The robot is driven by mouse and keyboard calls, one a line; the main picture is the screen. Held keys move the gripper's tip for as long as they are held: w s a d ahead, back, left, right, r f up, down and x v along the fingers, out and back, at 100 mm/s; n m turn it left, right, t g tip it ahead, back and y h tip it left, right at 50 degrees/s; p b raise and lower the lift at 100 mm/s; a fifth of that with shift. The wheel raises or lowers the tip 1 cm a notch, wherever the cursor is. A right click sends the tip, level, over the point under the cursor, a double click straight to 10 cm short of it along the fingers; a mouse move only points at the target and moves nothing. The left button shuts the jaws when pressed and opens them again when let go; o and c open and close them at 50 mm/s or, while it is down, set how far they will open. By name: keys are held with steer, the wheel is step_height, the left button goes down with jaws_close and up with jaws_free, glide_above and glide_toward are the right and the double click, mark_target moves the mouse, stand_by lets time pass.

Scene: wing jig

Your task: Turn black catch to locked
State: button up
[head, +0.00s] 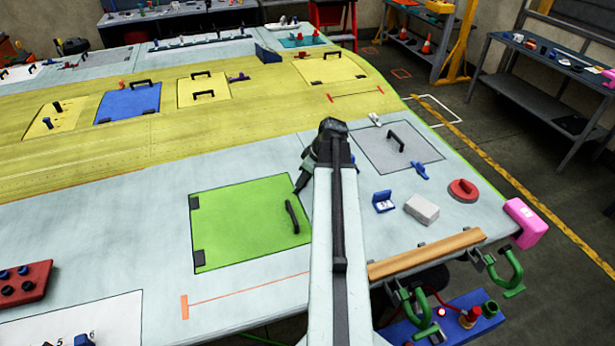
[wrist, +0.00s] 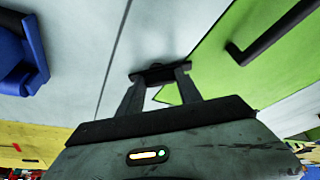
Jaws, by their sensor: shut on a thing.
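The black catch (wrist: 160,68) shows in the wrist view as a small dark piece between my fingertips, beside the edge of the green panel. My gripper (wrist: 160,78) is shut on it. The fingers hide part of the catch, so its exact angle and whether it is locked cannot be told. In the head view, my gripper (head: 299,188) is low at the right edge of the green panel (head: 240,225); the catch cannot be made out there. The panel lies flat, with a black handle (head: 291,217) near its right side; the handle also shows in the wrist view (wrist: 275,35).
A blue catch (head: 419,171) lies beside the grey panel (head: 385,150). A small blue box (head: 383,202), a grey block (head: 422,209) and a red disc (head: 463,190) stand right of my arm. A wooden strip (head: 425,254) runs along the near edge. Bare wing skin surrounds the green panel.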

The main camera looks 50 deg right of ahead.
steer(key=m, duration=0.1)
steer(key=m+h, duration=0.1)
steer(key=m, duration=0.2)
steer(key=shift+a+m+h, duration=0.3)
steer(key=shift+w+m+h, duration=0.2)
steer(key=shift+m+h, duration=0.6)
steer(key=shift+m, duration=1)
steer(key=shift+d+r, duration=0.1)
steer(key=o, duration=1.4)
